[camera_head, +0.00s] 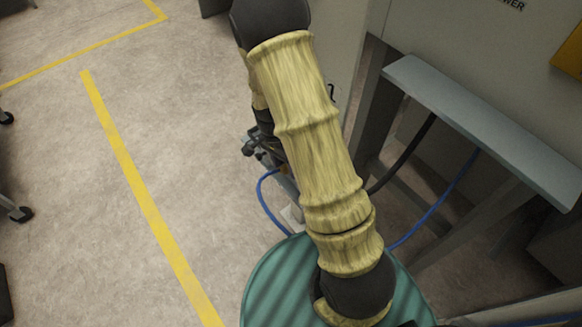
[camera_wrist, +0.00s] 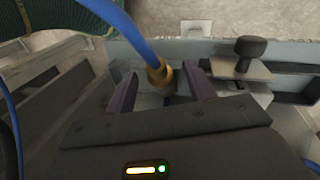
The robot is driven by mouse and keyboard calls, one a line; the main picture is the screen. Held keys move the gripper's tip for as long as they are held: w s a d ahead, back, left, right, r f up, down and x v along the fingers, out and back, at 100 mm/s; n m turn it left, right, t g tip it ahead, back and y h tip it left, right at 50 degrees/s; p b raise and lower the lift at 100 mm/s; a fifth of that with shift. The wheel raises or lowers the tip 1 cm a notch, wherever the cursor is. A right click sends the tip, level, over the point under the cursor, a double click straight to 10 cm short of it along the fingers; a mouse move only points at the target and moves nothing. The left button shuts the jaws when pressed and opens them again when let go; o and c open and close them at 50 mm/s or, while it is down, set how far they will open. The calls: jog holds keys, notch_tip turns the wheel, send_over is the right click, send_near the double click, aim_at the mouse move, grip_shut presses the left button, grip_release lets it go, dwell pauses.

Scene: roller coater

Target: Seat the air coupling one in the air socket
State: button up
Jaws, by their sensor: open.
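My gripper (camera_wrist: 160,76) is open in the wrist view, with its two dark fingers apart. A brass coupling (camera_wrist: 161,74) on the end of a blue hose stands between the fingers, with gaps visible on both sides. I take it to be air coupling one. It tilts slightly, and its lower end is close to a grey metal part below it. I cannot tell whether it is in a socket, and I cannot make out the air socket clearly. In the head view my arm hides the coupling and most of the work spot.
The blue hose (camera_wrist: 133,35) rises to the upper left in the wrist view. A black knob (camera_wrist: 250,47) on a metal plate stands right of the fingers. In the head view a grey ledge (camera_head: 480,125) and a black cable (camera_head: 405,155) lie to the right; open floor (camera_head: 70,180) is left.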

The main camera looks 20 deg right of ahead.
jog(key=shift+c, duration=0.2)
grip_shut()
jog(key=s+d+p+v, duration=0.1)
jog(key=s+p+v, duration=0.1)
jog(key=v, duration=0.7)
jog(key=shift+r+p, duration=0.35)
jog(key=shift+r, duration=0.25)
jog(key=shift+w, duration=0.1)
